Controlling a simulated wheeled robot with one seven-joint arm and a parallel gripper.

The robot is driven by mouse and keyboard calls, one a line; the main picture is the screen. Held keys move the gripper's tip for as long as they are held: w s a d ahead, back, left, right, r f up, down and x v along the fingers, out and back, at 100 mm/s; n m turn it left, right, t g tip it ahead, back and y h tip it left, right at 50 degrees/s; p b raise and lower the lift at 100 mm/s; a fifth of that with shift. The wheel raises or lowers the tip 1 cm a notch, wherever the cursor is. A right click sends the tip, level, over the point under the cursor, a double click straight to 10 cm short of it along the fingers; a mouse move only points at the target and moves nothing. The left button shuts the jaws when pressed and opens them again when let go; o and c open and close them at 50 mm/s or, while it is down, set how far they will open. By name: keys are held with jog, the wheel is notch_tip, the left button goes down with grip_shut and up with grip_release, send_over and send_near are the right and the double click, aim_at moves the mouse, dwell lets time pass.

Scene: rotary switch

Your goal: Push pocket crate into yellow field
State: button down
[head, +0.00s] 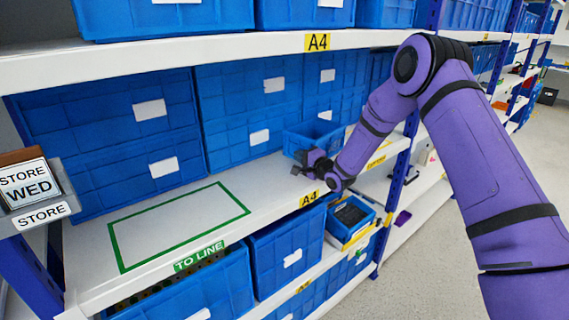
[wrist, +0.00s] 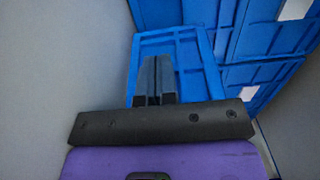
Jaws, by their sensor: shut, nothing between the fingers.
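A small open blue crate (head: 298,143) stands on the middle shelf, in front of the large blue bins at the back. My gripper (head: 297,172) is at its near side, low over the shelf. In the wrist view, the shut fingers (wrist: 154,66) overlap the crate (wrist: 208,62), with nothing between them. I cannot tell whether they touch it. A green-outlined field (head: 180,221) lies on the shelf left of the crate and is empty.
Large blue bins (head: 110,135) line the shelf's back. The white shelf board (head: 262,180) is bare between the crate and the green field. A STORE WED sign (head: 28,185) stands at the left end. A bin with dark contents (head: 350,213) sits below.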

aim_at(327, 145)
jog(key=shift+w+d, duration=1.55)
jog(key=shift+d, duration=0.7)
jog(key=shift+w+d, duration=1.6)
jog(key=shift+d, duration=0.6)
jog(key=shift+w+d, duration=1.55)
jog(key=shift+d, duration=0.7)
jog(key=shift+s+a, duration=0.45)
jog(key=shift+a, duration=0.2)
jog(key=shift+s+a, duration=0.45)
jog(key=shift+a, duration=0.15)
jog(key=v, duration=1.6)
jog(key=shift+r, duration=0.1)
